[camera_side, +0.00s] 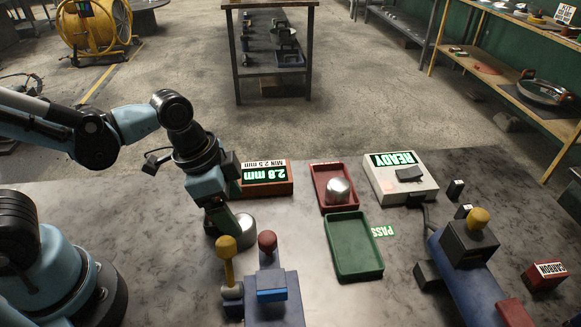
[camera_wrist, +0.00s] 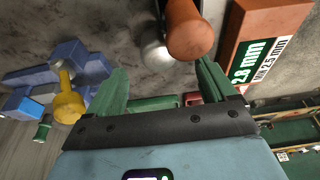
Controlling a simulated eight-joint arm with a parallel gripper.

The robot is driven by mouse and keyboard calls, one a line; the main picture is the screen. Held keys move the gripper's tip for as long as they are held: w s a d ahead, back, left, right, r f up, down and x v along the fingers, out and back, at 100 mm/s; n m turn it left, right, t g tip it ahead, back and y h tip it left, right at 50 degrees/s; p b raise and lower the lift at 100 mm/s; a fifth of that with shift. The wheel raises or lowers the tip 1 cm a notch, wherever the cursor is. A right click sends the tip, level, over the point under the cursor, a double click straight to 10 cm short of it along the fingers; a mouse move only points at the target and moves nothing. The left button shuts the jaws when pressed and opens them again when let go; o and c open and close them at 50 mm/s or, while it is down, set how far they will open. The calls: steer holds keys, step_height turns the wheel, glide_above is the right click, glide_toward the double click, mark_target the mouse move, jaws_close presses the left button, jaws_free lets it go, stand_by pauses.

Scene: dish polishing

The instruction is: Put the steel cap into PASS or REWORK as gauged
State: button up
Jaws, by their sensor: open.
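A shiny steel cap (camera_side: 243,229) stands on the table beside my gripper (camera_side: 222,222), partly hidden by the fingers and a yellow knob. A second domed steel piece (camera_side: 339,189) sits in the red tray (camera_side: 322,172). The green tray (camera_side: 354,245), with a PASS label (camera_side: 383,231) beside it, is empty. The gauge (camera_side: 265,188) reads 2.8 mm, with MIN 2.5 mm. In the wrist view my gripper (camera_wrist: 159,75) has its green fingers apart. A silvery round piece (camera_wrist: 154,54) shows beyond them, partly behind an orange-brown cylinder (camera_wrist: 190,32). No REWORK label is readable.
A white box (camera_side: 402,187) reading READY stands at the right rear. A blue fixture with a red knob (camera_side: 267,241) and a yellow-knobbed post (camera_side: 227,262) crowd my gripper. Another blue machine (camera_side: 465,265) and a red CARBON box (camera_side: 543,276) are at right.

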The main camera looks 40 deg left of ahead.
mark_target(240, 221)
steer(key=shift+x, duration=2.25)
steer(key=shift+s, duration=0.1)
steer(key=c, duration=1.4)
